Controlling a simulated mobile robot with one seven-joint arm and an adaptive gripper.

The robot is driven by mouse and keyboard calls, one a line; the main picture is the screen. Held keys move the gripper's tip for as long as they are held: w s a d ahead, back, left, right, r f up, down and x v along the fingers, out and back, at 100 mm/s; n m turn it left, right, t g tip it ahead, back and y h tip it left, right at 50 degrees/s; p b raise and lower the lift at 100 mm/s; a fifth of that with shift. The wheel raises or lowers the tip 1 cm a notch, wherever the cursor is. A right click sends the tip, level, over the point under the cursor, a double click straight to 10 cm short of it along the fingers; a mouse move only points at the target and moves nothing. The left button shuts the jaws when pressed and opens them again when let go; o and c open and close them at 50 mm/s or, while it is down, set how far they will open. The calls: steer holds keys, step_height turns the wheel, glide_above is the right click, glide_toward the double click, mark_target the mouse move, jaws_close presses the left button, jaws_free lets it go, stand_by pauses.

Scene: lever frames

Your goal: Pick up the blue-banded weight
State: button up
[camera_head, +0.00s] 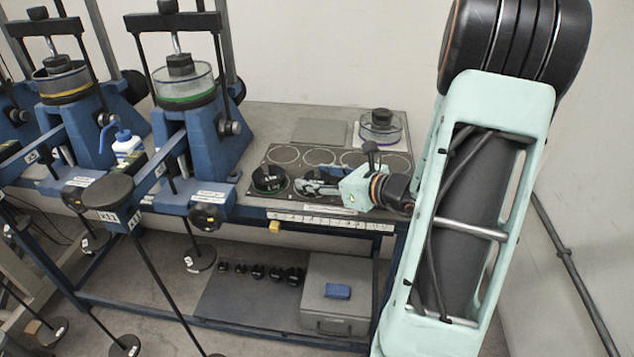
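My gripper (305,187) reaches in from the right, low over the front row of the dark mat (338,157) on the bench. Its fingers point left. They are small and dark here, and I cannot tell whether they are open or shut. A dark round shape (318,173) lies right behind the fingers, partly hidden by them. No blue band shows clearly on it, so I cannot confirm it as the blue-banded weight. A black weight with a green band (268,179) sits just left of the fingertips.
Blue lever frames (190,130) fill the left, with a long black hanger (108,192) in front. The mat's back circles look empty. Several black weights (258,272) lie on the lower shelf.

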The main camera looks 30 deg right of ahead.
steer(key=c, duration=0.9)
steer(key=shift+r, duration=0.2)
